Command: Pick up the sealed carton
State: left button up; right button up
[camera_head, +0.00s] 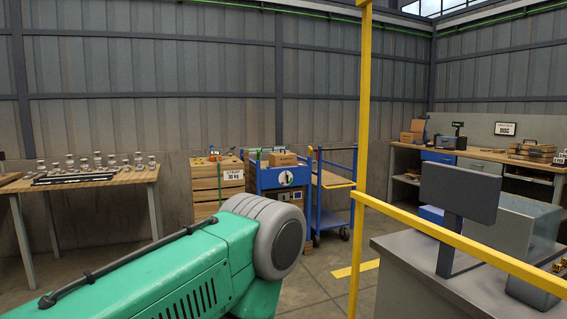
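A brown cardboard carton (283,158) sits on top of the blue cart (268,178) near the back wall, a little left of the middle of the view. It looks closed, but it is too small to see any tape. Other brown boxes (412,133) stand on the far end of the right-hand workbench, and I cannot tell from here whether they are sealed. Neither of my grippers is in view.
A green machine (190,280) with a grey round end fills the lower left foreground. A yellow post (361,140) and rail cross the view in front of the right side. A grey counter (420,270) with a monitor (459,192) stands at lower right.

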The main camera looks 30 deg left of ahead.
aim_at(285, 158)
jog(key=i+j+u, duration=0.25)
jog(key=u, duration=0.15)
jog(key=i+j+u, duration=0.5)
jog(key=i+u, duration=0.25)
jog(key=i+j+u, duration=0.1)
jog(key=i+u, duration=0.15)
jog(key=u, duration=0.15)
jog(key=i+j, duration=0.1)
jog(key=i, duration=0.5)
jog(key=i+j+z, duration=0.15)
jog(key=i, duration=0.45)
jog(key=i+j, duration=0.15)
jog(key=i, duration=0.4)
jog(key=i+l+z, duration=0.3)
jog(key=i+z, duration=0.15)
jog(key=i+l+z, duration=0.15)
jog(key=i+z, duration=0.75)
jog(key=i+j+z, duration=0.25)
jog(key=i+z, duration=0.2)
jog(key=i+l+u, duration=0.25)
jog(key=i, duration=0.15)
jog(key=i+l+u, duration=0.1)
jog(key=i+u, duration=0.15)
jog(key=i, duration=0.2)
jog(key=i+l+u, duration=0.25)
jog(key=i+l, duration=0.05)
jog(key=i, duration=0.1)
